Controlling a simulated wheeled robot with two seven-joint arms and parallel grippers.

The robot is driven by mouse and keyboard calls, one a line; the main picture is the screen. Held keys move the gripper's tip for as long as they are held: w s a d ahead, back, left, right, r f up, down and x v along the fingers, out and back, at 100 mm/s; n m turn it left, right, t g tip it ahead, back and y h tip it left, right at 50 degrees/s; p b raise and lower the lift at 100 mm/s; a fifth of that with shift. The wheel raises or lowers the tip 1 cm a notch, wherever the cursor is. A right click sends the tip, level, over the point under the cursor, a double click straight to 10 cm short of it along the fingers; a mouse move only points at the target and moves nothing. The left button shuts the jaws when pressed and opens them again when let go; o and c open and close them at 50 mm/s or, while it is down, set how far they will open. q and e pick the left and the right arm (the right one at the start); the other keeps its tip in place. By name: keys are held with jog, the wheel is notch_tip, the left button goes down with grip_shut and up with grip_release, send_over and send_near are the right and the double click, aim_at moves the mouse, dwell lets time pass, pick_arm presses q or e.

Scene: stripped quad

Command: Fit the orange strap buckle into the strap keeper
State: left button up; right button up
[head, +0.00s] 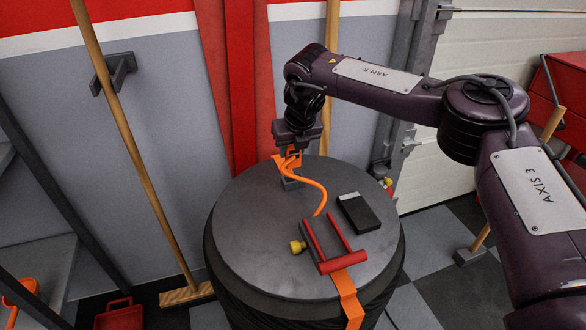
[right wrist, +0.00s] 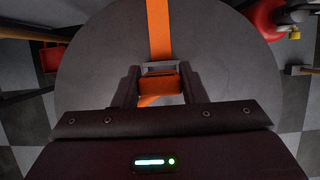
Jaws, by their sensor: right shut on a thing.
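My right gripper (head: 297,138) points down over the back of the dark drum lid and is shut on the orange strap buckle (head: 293,155). In the right wrist view the buckle (right wrist: 160,82) lies between the two fingers, by a pale grey frame (right wrist: 162,66). An orange strap (head: 318,190) curves from the buckle toward the front. A small grey block (head: 292,183) shows just below the buckle; contact is unclear. My left gripper is not seen.
A black box (head: 358,212) lies on the drum lid (head: 245,225), right of the curved strap. An orange strap (head: 349,300) hangs over the front edge from the red bracket. The lid's left side is clear. A broom (head: 150,170) leans on the wall at left.

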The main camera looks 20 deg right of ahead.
aim_at(294, 161)
notch_tip(294, 161, down, 6)
jog(key=shift+r, duration=0.1)
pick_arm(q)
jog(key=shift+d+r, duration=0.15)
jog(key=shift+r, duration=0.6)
pick_arm(e)
jog(key=shift+f, duration=0.2)
jog(key=o, duration=1)
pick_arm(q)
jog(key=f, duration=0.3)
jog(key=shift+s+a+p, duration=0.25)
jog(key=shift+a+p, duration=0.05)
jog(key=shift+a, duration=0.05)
pick_arm(e)
jog(key=v, duration=1.2)
jog(key=shift+r, duration=0.1)
